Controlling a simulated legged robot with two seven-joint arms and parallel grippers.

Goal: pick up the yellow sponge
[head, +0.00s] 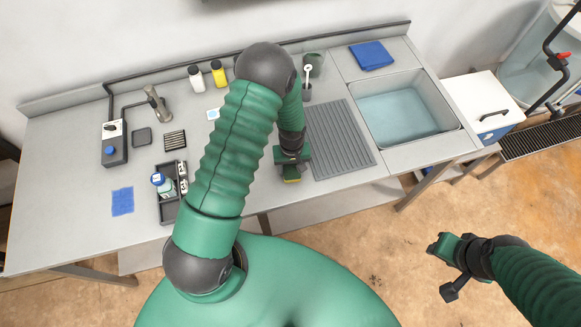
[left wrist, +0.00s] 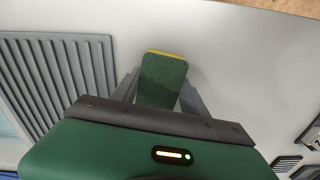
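The sponge (left wrist: 163,80) is a block with a green face and a yellow layer along its far edge. In the left wrist view it sits between the two grey fingers of my left gripper (left wrist: 160,88), one finger close along each side. I cannot tell whether the fingers press on it, or whether it touches the counter. In the head view my left gripper (head: 291,163) points down near the counter's front edge, and a sliver of the yellow sponge (head: 292,181) shows below it. My right gripper (head: 443,248) hangs over the floor, away from the counter; its fingers are unclear.
A ribbed drainboard (head: 340,138) and a sink (head: 403,112) lie right of my left gripper. The counter around the sponge is clear.

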